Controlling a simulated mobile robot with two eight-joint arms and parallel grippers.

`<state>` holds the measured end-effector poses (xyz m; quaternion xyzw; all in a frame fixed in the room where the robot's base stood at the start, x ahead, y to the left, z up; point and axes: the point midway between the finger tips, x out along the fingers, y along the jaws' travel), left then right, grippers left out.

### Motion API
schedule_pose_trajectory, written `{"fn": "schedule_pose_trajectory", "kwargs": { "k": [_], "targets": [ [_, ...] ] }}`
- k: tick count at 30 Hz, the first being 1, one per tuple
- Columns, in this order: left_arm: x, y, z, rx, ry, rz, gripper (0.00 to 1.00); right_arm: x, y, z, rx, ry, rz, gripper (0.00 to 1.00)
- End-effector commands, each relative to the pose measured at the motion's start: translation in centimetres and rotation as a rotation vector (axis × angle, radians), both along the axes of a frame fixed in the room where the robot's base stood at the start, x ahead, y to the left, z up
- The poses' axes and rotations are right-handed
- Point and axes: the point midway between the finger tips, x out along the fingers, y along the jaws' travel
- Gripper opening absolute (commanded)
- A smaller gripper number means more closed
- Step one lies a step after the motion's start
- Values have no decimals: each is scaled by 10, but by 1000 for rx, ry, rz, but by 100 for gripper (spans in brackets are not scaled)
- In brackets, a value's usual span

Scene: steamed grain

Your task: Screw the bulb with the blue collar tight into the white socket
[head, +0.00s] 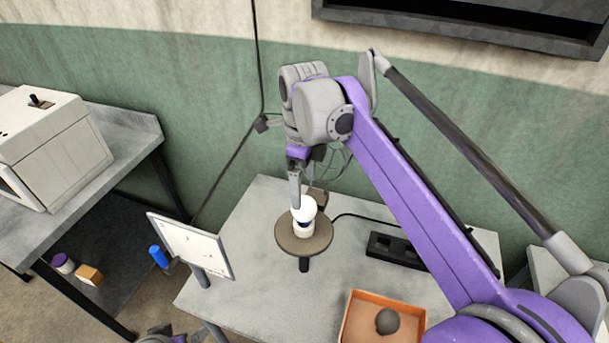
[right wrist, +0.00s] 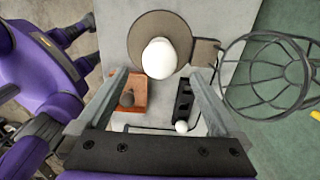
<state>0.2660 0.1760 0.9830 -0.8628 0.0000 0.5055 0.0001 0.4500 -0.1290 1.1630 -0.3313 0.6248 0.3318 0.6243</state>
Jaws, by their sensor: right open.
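The white bulb (head: 306,210) stands upright on the white socket (head: 303,231), with a dark blue band between them in the head view. The socket sits on a round brown disc (head: 322,240). In the right wrist view the bulb (right wrist: 159,58) hides the socket and collar. My right gripper (right wrist: 157,76) is open, pointing down, with its fingers apart on either side of the bulb's line in that view. In the head view a finger reaches down beside or behind the bulb; I cannot tell whether it touches. My left gripper's jaws do not show.
An orange tray (head: 351,329) with a dark ball (head: 387,321) and a black holder (head: 397,252) are on the table. Another white bulb (right wrist: 181,127) shows by the holder. A white panel (head: 190,246) stands at the table's left.

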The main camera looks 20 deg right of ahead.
Motion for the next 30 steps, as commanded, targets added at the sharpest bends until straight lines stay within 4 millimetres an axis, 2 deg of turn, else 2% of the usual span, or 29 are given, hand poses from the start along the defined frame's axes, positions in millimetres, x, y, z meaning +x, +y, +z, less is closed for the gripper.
{"fn": "schedule_pose_trajectory", "kwargs": {
  "k": [1, 9, 13, 18, 20, 30],
  "targets": [
    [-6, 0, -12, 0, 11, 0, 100, -2, 0, -15, 0, 6, 0, 100],
    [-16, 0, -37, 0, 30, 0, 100, -1, 0, -54, -1, 3, 0, 100],
    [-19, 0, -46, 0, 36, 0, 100, -1, 0, -71, -1, 3, 0, 100],
    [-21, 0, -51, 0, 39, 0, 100, 0, 0, -81, 0, 1, 22, 100],
    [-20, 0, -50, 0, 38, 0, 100, 0, 0, -81, 0, 0, 74, 100],
    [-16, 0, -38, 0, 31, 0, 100, 0, 0, -80, 0, -1, 604, 100]
  ]
}}
